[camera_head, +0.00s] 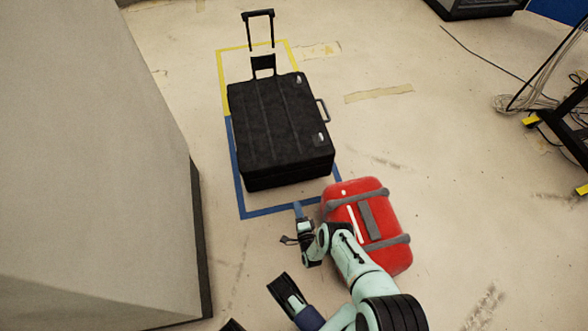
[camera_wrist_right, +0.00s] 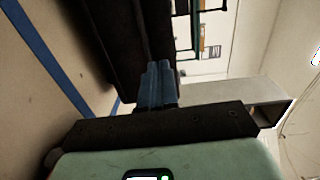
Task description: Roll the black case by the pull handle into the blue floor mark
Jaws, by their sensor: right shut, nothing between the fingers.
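The black case (camera_head: 280,125) is in the middle of the head view, with its pull handle (camera_head: 258,13) extended at the far end. The near part of the case is within the blue floor mark (camera_head: 270,212); its far part reaches into the yellow outline. My right gripper (camera_head: 298,208) is at the near edge of the blue mark, close to the case's near end. In the right wrist view, the gripper's blue fingers (camera_wrist_right: 157,85) are together and empty, in front of the dark case (camera_wrist_right: 115,35). Contact is unclear.
A red case (camera_head: 385,215) with grey straps stands beside my right arm, near the blue mark's right corner. The yellow floor mark (camera_head: 221,80) adjoins the blue one. A large grey block (camera_head: 90,170) fills the left side. Cables (camera_head: 520,103) lie at the right; floor between is open.

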